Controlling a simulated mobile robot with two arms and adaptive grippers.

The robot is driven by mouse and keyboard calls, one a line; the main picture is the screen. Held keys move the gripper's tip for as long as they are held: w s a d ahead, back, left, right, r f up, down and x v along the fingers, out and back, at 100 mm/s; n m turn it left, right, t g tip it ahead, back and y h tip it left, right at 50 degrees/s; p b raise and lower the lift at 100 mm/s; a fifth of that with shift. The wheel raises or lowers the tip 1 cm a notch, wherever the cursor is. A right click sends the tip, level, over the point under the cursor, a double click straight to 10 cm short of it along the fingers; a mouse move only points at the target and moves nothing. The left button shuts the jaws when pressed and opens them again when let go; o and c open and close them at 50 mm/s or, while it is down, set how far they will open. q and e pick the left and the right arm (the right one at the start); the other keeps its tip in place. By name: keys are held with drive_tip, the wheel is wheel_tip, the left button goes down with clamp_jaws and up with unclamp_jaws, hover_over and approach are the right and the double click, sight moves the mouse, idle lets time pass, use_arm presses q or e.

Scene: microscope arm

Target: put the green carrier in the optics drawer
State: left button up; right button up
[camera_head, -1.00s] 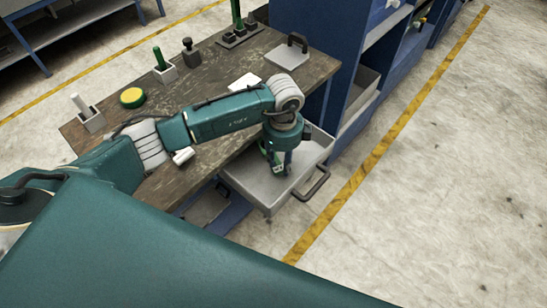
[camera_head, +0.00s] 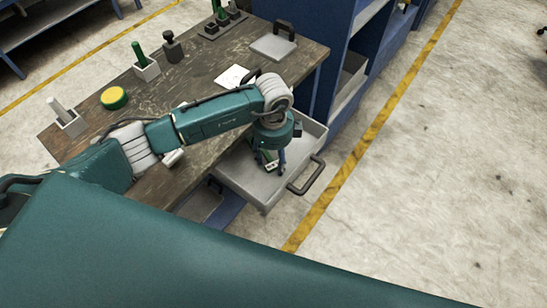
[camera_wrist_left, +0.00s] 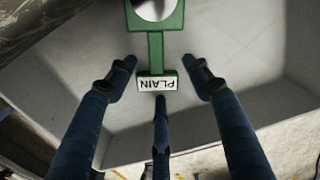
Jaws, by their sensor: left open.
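The optics drawer (camera_head: 238,174) is a grey tray pulled out from under the workbench, with a dark handle (camera_head: 306,176) on its front. My left gripper (camera_head: 269,166) points down into it. In the left wrist view its three blue fingers (camera_wrist_left: 160,84) are spread open. My right gripper is not in view.
On the workbench (camera_head: 150,100) stand a white holder with a green handle (camera_head: 138,54), a yellow-topped disc (camera_head: 114,98), a holder with a pale rod (camera_head: 64,116) and a flat plate with a dark handle (camera_head: 272,48). A blue shelf unit (camera_head: 310,60) stands close behind the drawer.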

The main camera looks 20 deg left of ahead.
use_arm(q)
drive_tip(key=shift+r, duration=0.35)
drive_tip(key=shift+w+r, duration=0.15)
drive_tip(key=shift+r, duration=0.2)
wheel_tip(320, 180, up, 11)
drive_tip(key=b, duration=0.2)
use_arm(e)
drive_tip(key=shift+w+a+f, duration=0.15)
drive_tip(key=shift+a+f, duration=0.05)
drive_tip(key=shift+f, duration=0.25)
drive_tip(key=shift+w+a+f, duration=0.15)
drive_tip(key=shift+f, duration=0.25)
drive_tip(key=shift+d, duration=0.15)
